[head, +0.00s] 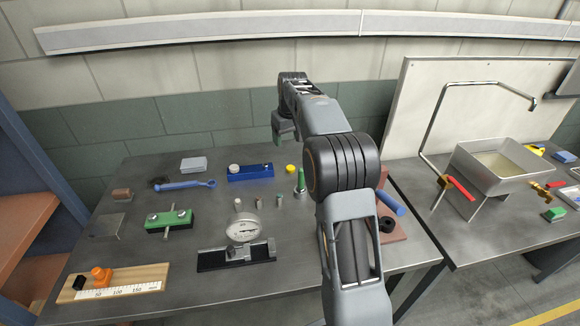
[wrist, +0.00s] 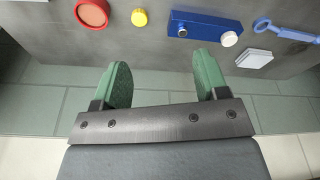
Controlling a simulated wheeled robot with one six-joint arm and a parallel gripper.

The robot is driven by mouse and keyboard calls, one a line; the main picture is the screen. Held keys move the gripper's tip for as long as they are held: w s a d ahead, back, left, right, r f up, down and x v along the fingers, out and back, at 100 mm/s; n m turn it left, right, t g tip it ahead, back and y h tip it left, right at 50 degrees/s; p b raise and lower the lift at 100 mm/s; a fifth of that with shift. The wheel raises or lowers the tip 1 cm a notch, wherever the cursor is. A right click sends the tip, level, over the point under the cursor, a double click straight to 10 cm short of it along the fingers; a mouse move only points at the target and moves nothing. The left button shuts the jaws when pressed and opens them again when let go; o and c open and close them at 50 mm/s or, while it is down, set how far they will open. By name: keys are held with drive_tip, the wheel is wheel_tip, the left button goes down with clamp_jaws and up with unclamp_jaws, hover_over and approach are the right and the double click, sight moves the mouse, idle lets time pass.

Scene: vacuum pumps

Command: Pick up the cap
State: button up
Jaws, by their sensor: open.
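A small round yellow piece (head: 291,169), which looks like a cap, sits on the grey table near its back edge. It also shows at the top of the wrist view (wrist: 139,17). I cannot tell for sure that it is the cap; a white round knob (wrist: 229,39) on the blue block (head: 250,172) is also cap-like. My gripper (head: 283,132) hangs above the table's back edge, before the wall. In the wrist view its green fingers (wrist: 160,75) are wide apart with nothing between them, clear of the yellow piece.
A blue wrench (head: 185,184), a green clamp block (head: 169,220), a dial gauge (head: 242,228) and a wooden ruler board (head: 115,283) stand on the left. A red round piece (wrist: 92,13) is beside the yellow one. A sink (head: 490,167) stands on the right table.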

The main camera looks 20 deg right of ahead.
drive_tip(key=p, duration=0.1)
approach(291, 168)
drive_tip(key=f, duration=0.1)
drive_tip(key=w+f, duration=0.1)
drive_tip(key=f, duration=0.1)
drive_tip(key=shift+w+d+n+g, duration=0.2)
drive_tip(key=shift+d+n+g, duration=0.1)
drive_tip(key=shift+n, duration=0.1)
drive_tip(key=shift+w+a+f+p, duration=0.15)
drive_tip(key=shift+f+p, duration=0.2)
drive_tip(key=shift+f, duration=0.45)
drive_tip(key=shift+a+f+p, duration=0.1)
drive_tip(key=shift+f+p, duration=0.25)
drive_tip(key=shift+f, duration=0.4)
drive_tip(key=shift+w+a+f+p, duration=0.15)
drive_tip(key=shift+f+p, duration=0.2)
drive_tip(key=shift+f, duration=1.05)
drive_tip(key=c, duration=1)
wheel_tip(291, 168, up, 18)
drive_tip(key=p, duration=0.4)
